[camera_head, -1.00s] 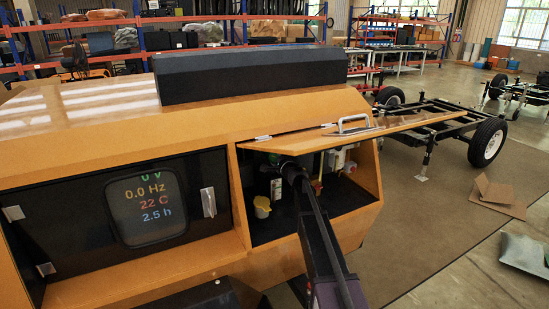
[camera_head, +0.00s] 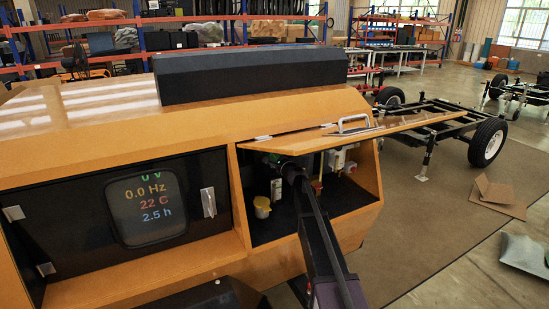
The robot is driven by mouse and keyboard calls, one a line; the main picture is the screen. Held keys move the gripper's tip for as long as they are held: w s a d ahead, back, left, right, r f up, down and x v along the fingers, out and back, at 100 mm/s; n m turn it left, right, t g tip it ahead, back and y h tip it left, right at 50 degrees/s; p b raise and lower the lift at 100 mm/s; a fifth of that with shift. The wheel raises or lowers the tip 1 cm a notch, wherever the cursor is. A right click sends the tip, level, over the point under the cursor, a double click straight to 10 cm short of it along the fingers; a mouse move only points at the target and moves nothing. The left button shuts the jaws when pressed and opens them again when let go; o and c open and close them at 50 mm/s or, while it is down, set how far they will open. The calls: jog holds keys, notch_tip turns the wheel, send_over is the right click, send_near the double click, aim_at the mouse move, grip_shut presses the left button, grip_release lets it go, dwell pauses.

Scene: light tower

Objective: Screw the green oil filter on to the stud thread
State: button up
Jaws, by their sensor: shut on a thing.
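My gripper (camera_head: 290,171) is inside the open side compartment (camera_head: 283,222) of the orange machine, high up under the raised flap. It is shut on the green oil filter (camera_head: 274,159), of which only a small dark green part shows at the gripper's far left. My arm and the shade cover most of the filter. The stud thread is hidden, so I cannot tell whether the filter touches it.
A yellow-capped part (camera_head: 262,207) and a white bottle-like part (camera_head: 276,189) are below and left of my gripper. A white box (camera_head: 336,159) is to its right. The raised flap (camera_head: 400,130) with its handle overhangs the opening.

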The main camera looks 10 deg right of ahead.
jog(key=shift+w+m, duration=0.2)
jog(key=shift+m, duration=2.4)
jog(key=shift+m, duration=2.3)
jog(key=shift+w+m, duration=0.1)
jog(key=shift+m, duration=2.4)
jog(key=shift+m, duration=2.6)
